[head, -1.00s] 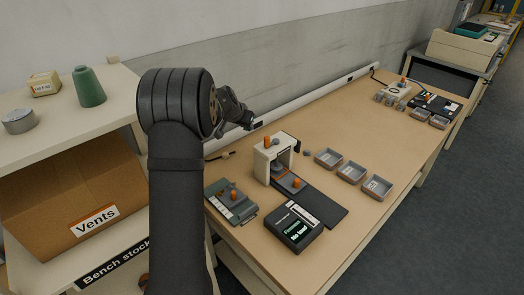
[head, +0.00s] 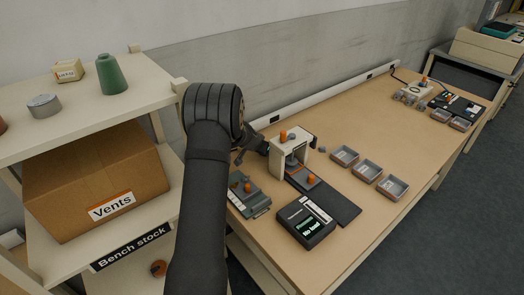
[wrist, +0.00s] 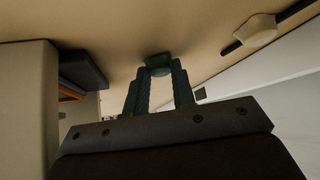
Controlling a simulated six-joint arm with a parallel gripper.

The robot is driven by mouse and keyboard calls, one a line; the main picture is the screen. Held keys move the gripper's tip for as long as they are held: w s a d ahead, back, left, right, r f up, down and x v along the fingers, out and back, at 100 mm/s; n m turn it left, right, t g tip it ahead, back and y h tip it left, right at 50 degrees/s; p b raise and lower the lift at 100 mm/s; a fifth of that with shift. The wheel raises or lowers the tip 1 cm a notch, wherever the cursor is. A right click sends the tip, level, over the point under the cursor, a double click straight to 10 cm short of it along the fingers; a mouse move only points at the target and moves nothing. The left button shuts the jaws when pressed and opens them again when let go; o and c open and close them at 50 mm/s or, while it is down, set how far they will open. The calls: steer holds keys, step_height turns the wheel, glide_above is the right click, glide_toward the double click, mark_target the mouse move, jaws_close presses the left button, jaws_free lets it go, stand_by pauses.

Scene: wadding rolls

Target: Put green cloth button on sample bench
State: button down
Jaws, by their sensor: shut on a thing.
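The green cloth button (wrist: 158,61) shows in the wrist view as a small dark green piece between my fingertips. My gripper (wrist: 158,74) is shut on it. The sample bench, which I take to be the long tan-topped table (head: 350,128), runs from front to far right in the head view. There my gripper (head: 262,146) is low near the bench's back left, left of the white press. My arm partly hides it, and I cannot make out the button clearly there. A tan surface fills the top of the wrist view.
A white press (head: 280,160), a dark display box (head: 305,225) and a grey device (head: 248,197) stand close by. Grey trays (head: 345,155) sit farther right. A shelf with a Vents box (head: 95,185) and a green cone (head: 112,75) is at left.

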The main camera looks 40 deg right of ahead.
steer(key=shift+f, duration=0.15)
steer(key=c, duration=1.2)
jaws_free()
steer(key=shift+r, duration=0.25)
steer(key=v, duration=0.3)
steer(key=shift+a, duration=0.1)
step_height(320, 180, up, 7)
steer(key=shift+f, duration=0.15)
